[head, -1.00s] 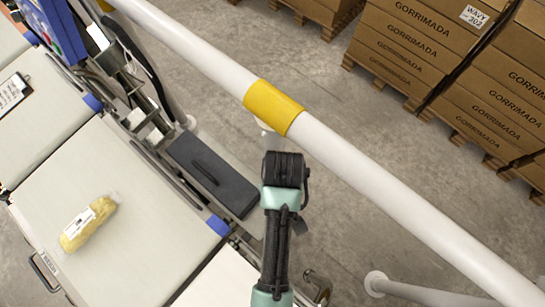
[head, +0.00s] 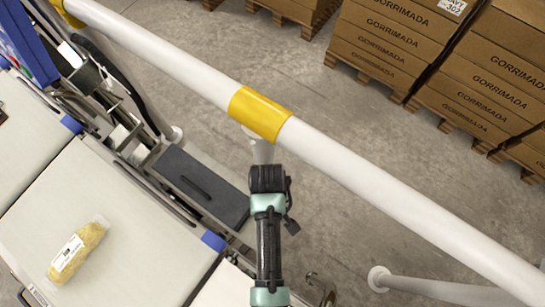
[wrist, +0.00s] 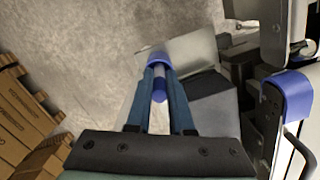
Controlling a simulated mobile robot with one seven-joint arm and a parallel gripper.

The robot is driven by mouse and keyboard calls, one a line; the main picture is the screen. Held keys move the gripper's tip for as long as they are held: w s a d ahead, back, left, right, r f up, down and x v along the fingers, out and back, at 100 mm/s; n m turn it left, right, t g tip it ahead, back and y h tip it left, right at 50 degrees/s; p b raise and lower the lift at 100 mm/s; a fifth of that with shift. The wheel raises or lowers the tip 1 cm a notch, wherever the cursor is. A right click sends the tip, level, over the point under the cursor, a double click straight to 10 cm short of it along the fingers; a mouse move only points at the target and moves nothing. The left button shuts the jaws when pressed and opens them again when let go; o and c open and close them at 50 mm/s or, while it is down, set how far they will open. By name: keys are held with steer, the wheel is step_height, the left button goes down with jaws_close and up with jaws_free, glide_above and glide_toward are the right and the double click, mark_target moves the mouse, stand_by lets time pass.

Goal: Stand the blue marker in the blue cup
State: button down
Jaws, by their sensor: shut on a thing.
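My gripper (wrist: 159,68) shows in the wrist view, with its two dark blue-grey fingers closed in on the blue marker (wrist: 159,95). The marker has a grey barrel and a blue end, which points back towards the palm between the fingers. A wider blue piece curves around the fingertips; I cannot tell whether it is part of the marker or something beyond it. In the head view my arm reaches up from the bottom, beside the belt and short of the white rail, and the fingers and marker are hidden. I cannot make out the blue cup for certain in either view.
A white rail with a yellow band (head: 260,114) crosses beyond my arm. A pale belt (head: 130,230) lies left, carrying a bag of yellow food (head: 78,252). A dark grey box (head: 202,187) adjoins the belt. Stacked cartons (head: 400,55) stand at the right beyond open floor.

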steer(key=shift+f, duration=0.4)
steer(key=shift+f, duration=0.1)
steer(key=c, duration=0.8)
jaws_free()
steer(key=r, duration=0.8)
steer(key=w+r, duration=0.1)
steer(key=r, duration=0.3)
steer(key=shift+a+r, duration=0.1)
steer(key=shift+a, duration=0.15)
